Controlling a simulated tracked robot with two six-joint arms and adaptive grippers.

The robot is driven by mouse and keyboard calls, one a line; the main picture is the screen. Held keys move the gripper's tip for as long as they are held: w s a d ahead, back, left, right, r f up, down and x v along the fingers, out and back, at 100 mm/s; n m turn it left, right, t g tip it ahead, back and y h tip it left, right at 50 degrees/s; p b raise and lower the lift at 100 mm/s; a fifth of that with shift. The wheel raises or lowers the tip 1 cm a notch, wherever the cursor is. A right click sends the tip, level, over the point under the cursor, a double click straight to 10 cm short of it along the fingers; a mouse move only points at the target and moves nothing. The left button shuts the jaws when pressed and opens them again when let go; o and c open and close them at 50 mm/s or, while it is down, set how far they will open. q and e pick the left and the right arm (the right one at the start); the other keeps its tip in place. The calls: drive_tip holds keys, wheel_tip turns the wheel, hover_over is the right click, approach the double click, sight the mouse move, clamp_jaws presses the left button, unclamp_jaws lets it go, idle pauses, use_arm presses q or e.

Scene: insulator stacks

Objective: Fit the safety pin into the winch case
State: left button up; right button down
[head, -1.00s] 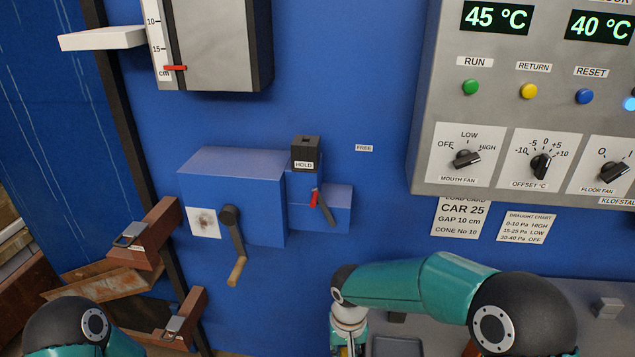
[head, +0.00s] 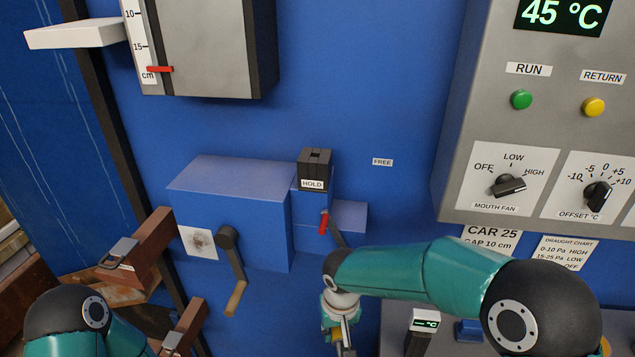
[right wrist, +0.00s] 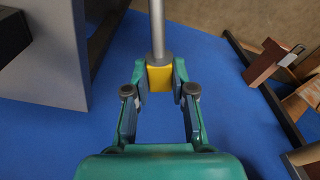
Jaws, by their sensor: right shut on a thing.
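The blue winch case (head: 232,222) is fixed to the blue wall, with a hand crank (head: 232,265) on its front. A black block (head: 315,165) with a slot in its top and a HOLD label stands on its right part. A red-tipped lever (head: 324,223) hangs below that block. My right gripper (right wrist: 159,80) is shut on the yellow grip of the safety pin (right wrist: 159,76); its grey rod points away from the fingers. In the head view, the right gripper is at the bottom edge, below the case, and the pin is not clearly visible. My left gripper is out of view.
A grey control panel (head: 455,165) juts out at the right. A grey box (head: 208,50) with a centimetre scale hangs above the case. Rusty brackets (head: 150,245) stick out at the left. A small display device (head: 424,325) stands at lower right.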

drive_tip(key=w+a+r+n+t+y+p, duration=0.1)
drive_tip(key=w+a+r+t+y, duration=0.1)
drive_tip(key=r, duration=0.7)
drive_tip(key=w+a+r+n+t+y+p, duration=0.1)
drive_tip(key=w+a+r+n+t+y, duration=0.1)
drive_tip(key=r, duration=0.7)
drive_tip(key=w+a+r+n+t+y+p, duration=0.1)
drive_tip(key=w+a+r+n+t+y, duration=0.1)
drive_tip(key=r, duration=0.7)
drive_tip(key=shift+a+r+t+y, duration=0.2)
drive_tip(key=shift+a+t, duration=0.25)
drive_tip(key=shift+t, duration=0.2)
drive_tip(key=shift+a+r+t+y, duration=0.1)
drive_tip(key=shift+a+r+t, duration=0.1)
drive_tip(key=shift+a+t, duration=0.35)
drive_tip(key=w+d+r+t+y+p, duration=0.1)
drive_tip(key=w+d+r+t, duration=0.1)
drive_tip(key=r, duration=0.8)
drive_tip(key=w+d+r+t+y+p, duration=0.2)
drive_tip(key=w+r, duration=0.3)
drive_tip(key=r, duration=0.5)
drive_tip(key=shift+d+r+t, duration=0.3)
drive_tip(key=shift+d+t, duration=0.1)
drive_tip(key=shift+t, duration=0.4)
wheel_tip(320, 180, down, 6)
drive_tip(key=b, duration=0.4)
drive_tip(key=shift+b, duration=0.4)
